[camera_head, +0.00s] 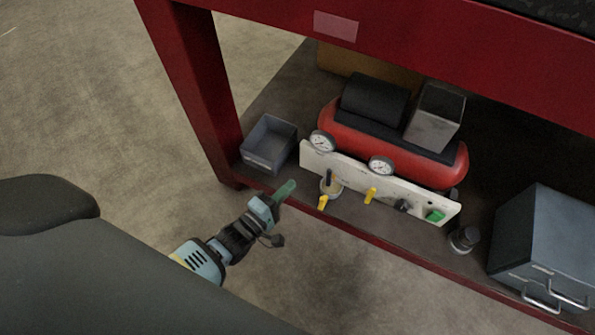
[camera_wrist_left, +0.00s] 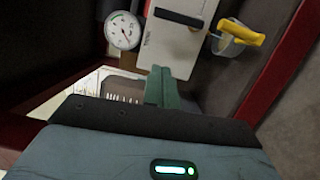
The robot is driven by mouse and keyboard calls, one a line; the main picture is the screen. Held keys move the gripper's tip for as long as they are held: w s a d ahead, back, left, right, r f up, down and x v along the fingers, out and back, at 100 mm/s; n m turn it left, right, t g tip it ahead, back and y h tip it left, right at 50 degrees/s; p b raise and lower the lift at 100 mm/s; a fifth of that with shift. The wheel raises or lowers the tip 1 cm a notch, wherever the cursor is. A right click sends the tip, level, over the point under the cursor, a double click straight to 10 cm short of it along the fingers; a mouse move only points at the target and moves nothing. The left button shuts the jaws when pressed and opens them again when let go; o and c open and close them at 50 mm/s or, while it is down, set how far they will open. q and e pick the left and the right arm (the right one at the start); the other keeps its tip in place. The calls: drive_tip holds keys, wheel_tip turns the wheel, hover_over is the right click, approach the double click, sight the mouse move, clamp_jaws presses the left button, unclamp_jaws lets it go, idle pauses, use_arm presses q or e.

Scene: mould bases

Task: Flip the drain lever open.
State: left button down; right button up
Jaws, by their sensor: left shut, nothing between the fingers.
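A white panel (camera_head: 345,178) stands upright on the shelf in front of a red compressor (camera_head: 395,143). At its left end are a black lever (camera_head: 328,178) and a yellow lever (camera_head: 323,202) beside a small round cup (camera_head: 331,187). Which lever is the drain lever is not marked. In the left wrist view the black lever (camera_wrist_left: 178,17) lies across the panel, and the yellow lever (camera_wrist_left: 240,38) is at the cup. My left gripper (camera_head: 288,187) is shut and empty, its green fingertips (camera_wrist_left: 161,82) left of these levers and apart from them. My right gripper is not in view.
Another yellow lever (camera_head: 370,195), a black knob (camera_head: 402,206) and a green switch (camera_head: 435,216) are further right. A grey bin (camera_head: 268,145) and red table leg (camera_head: 205,90) stand left. A metal drawer box (camera_head: 545,245) stands right. Open floor lies in front.

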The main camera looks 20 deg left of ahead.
sight(330, 176)
use_arm(q)
drive_tip(key=shift+b+v, duration=1.3)
drive_tip(key=shift+v, duration=0.6)
drive_tip(key=shift+w+a, duration=0.1)
drive_tip(key=shift+a, duration=0.1)
drive_tip(key=b+x, duration=0.3)
drive_tip(key=x, duration=0.7)
drive_tip(key=shift+w+f, duration=0.1)
drive_tip(key=d, duration=0.4)
drive_tip(key=shift+s+r, duration=0.2)
drive_tip(key=shift+s, duration=0.05)
